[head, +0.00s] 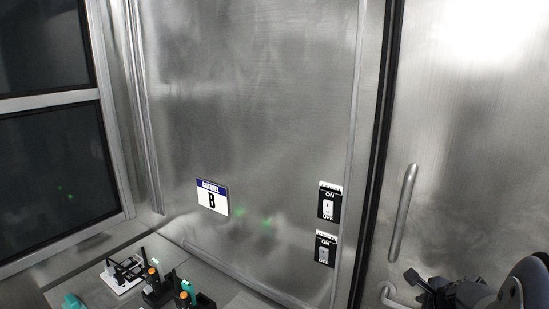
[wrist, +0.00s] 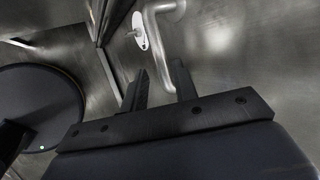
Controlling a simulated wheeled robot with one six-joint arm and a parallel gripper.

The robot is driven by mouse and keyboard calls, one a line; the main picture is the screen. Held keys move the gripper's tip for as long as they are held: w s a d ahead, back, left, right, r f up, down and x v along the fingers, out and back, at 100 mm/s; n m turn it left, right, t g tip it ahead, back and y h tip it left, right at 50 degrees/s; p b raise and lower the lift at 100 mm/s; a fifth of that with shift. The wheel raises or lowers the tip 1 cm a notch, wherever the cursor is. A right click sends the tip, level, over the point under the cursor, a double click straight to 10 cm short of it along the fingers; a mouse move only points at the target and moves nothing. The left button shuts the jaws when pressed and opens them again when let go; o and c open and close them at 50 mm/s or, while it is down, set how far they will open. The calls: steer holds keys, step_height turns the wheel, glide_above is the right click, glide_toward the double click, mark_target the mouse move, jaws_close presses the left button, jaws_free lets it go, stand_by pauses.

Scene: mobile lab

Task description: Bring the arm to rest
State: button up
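My gripper (head: 424,284) is at the lower right of the head view, in front of the steel door, with part of my dark arm beside it.
A vertical door handle (head: 403,215) and a lower handle (head: 389,293) are on the steel door. Two ON/OFF switches (head: 327,202) (head: 324,250) and a "Channel B" sign (head: 212,197) are on the wall. Small lab equipment (head: 125,273) stands at lower left.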

steer(key=w+f+y+b, duration=0.1)
steer(key=w+f+b, duration=0.3)
steer(key=f, duration=0.5)
steer(key=w, duration=0.2)
steer(key=shift+w+d+f+t, duration=0.15)
steer(key=shift+w+f+t, duration=0.15)
steer(key=shift+f, duration=0.05)
steer(key=shift+b, duration=0.4)
